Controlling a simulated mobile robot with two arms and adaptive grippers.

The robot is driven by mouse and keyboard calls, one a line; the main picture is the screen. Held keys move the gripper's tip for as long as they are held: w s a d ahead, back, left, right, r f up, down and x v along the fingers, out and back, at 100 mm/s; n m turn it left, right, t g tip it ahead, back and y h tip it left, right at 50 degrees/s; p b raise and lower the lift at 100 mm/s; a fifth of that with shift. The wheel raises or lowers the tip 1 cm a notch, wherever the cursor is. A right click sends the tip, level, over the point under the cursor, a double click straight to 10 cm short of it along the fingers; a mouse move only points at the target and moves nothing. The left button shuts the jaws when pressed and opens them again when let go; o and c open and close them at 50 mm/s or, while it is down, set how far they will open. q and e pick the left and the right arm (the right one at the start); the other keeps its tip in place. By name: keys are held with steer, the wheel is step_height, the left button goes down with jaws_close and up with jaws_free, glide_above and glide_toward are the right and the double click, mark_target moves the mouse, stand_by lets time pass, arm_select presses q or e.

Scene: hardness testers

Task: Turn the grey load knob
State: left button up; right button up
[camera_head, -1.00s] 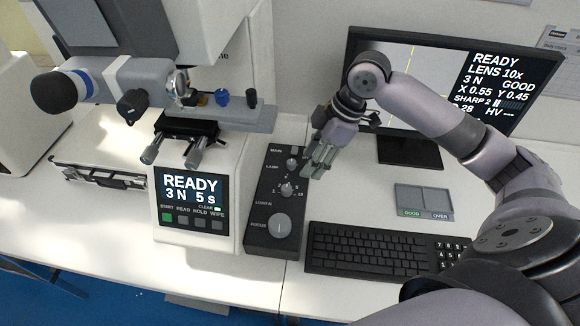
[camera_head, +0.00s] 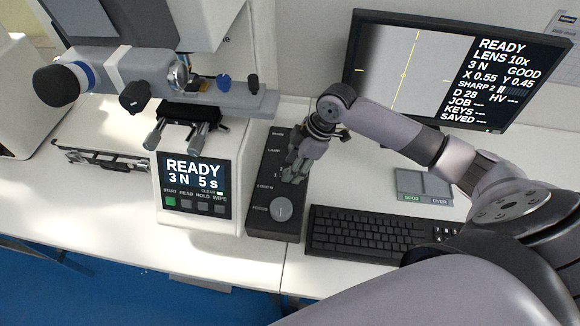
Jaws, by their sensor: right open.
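The black control panel (camera_head: 256,190) stands to the right of the tester and carries labels for main, lamp, load and focus. The grey load knob is hidden behind my right gripper (camera_head: 294,176); only part of its scale shows beside the fingers. My right gripper is open, its fingers pointing down over the load knob's place on the panel. I cannot tell whether they touch the knob. The tester's screen (camera_head: 194,172) reads READY, 3 N, 5 s. My left gripper is not in view.
The large focus knob (camera_head: 280,209) sits just in front of the gripper. A black keyboard (camera_head: 350,232) lies to the right, with a grey two-part tray (camera_head: 424,184) behind it. The monitor (camera_head: 440,75) stands at the back. The tester's stage knobs (camera_head: 196,140) are to the left.

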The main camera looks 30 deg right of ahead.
steer(key=shift+x, duration=1.15)
jaws_close()
